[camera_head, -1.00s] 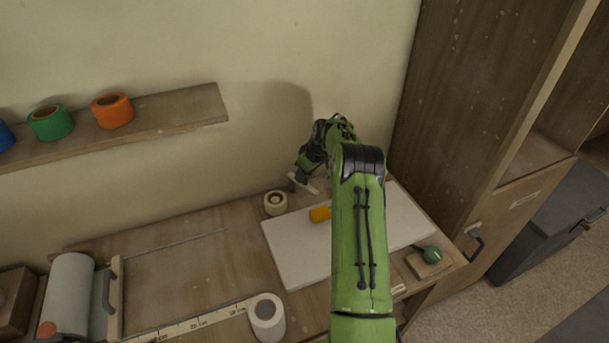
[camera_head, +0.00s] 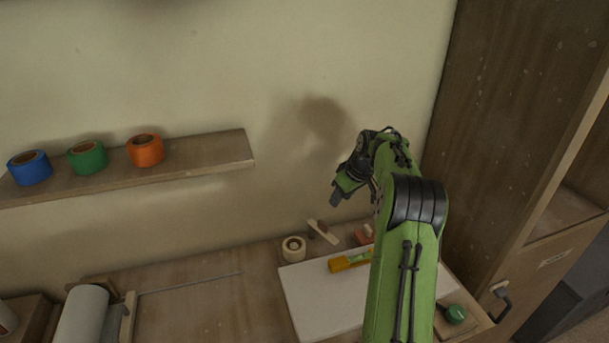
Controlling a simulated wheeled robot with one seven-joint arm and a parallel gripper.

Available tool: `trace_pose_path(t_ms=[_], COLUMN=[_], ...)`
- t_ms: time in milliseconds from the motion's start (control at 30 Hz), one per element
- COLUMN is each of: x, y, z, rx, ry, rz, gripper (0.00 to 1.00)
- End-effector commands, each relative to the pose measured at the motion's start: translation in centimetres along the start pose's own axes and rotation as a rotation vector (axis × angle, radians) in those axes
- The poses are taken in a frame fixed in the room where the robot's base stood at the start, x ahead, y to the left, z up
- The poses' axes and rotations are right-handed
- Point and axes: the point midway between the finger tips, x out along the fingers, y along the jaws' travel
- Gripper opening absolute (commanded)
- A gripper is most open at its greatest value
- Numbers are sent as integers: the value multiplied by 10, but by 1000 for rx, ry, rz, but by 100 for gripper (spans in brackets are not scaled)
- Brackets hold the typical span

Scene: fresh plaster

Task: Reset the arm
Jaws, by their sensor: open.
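My gripper (camera_head: 338,196) is at the end of my green arm, raised in front of the wall and above the back of the workbench. It is open, and I see nothing held in it. Below it, a small light wooden piece with a dark spot (camera_head: 322,231) leans or lies near the bench's back edge, apart from the gripper. My forearm covers the right part of the white board (camera_head: 310,305) on the bench.
A wall shelf (camera_head: 200,155) holds blue (camera_head: 29,167), green (camera_head: 87,157) and orange (camera_head: 145,150) rolls. A tall wooden cabinet (camera_head: 500,110) stands close at right. A paper roll (camera_head: 82,318) is at left.

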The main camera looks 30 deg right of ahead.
Motion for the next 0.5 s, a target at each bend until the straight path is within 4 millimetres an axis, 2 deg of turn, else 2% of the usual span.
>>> trace_pose_path(t_ms=[167, 267, 367, 400, 500], x=[-1, -15, -51, -67, -108], y=[-1, -22, -75, -101, -166], z=[-1, -11, -24, -26, -17], rx=[-1, -13, -25, -27, -20], ry=[0, -4, -16, -21, -25], rz=[0, 7, 26, 35, 61], gripper=[40, 40, 40, 40, 40])
